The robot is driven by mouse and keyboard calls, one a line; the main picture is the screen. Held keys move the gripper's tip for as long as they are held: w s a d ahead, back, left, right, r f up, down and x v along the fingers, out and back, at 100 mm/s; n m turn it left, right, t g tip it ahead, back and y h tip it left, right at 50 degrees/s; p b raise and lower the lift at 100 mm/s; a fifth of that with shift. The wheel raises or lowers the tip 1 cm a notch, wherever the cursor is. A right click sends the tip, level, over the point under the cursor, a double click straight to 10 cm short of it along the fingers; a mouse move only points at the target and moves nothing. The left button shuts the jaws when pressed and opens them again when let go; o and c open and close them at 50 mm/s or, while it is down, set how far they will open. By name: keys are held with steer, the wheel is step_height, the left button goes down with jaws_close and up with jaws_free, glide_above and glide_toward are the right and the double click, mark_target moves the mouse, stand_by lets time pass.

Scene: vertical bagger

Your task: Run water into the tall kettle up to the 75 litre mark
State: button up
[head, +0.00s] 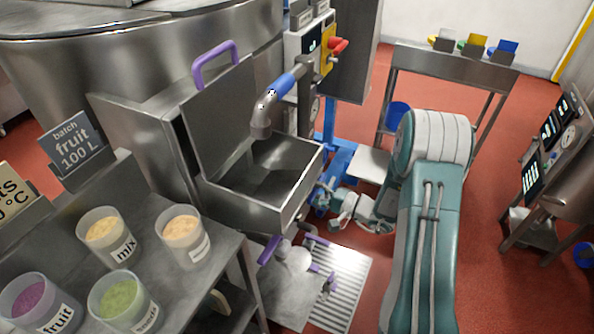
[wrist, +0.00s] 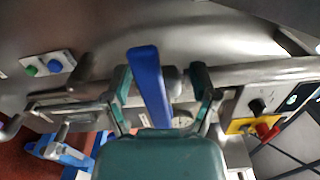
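A large round steel vessel (head: 110,60), which may be the tall kettle, fills the upper left of the head view. I see no litre scale on it. A steel spout with a blue sleeve (head: 283,84) points down over an open square steel hopper (head: 262,185). In the wrist view a blue lever (wrist: 150,85) stands on a steel pipe (wrist: 240,75). My gripper (wrist: 163,90) is open, with one finger on each side of the blue lever. A gap shows on the lever's right. In the head view my gripper (head: 328,200) is small and partly hidden beside the hopper.
Cups (head: 108,236) and a "batch fruit 100 L" sign (head: 75,150) stand at the left. A yellow and red switch (wrist: 262,127) and a button box (wrist: 47,65) flank the pipe. Red floor (head: 480,200) is open at the right.

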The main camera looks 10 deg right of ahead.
steer(key=shift+f, duration=0.1)
steer(key=shift+s+d, duration=0.1)
steer(key=shift+d, duration=0.05)
steer(key=shift+v, duration=2.35)
steer(key=shift+d, duration=0.1)
steer(key=v, duration=1.1)
steer(key=shift+s+d, duration=0.25)
steer(key=shift+d, duration=0.1)
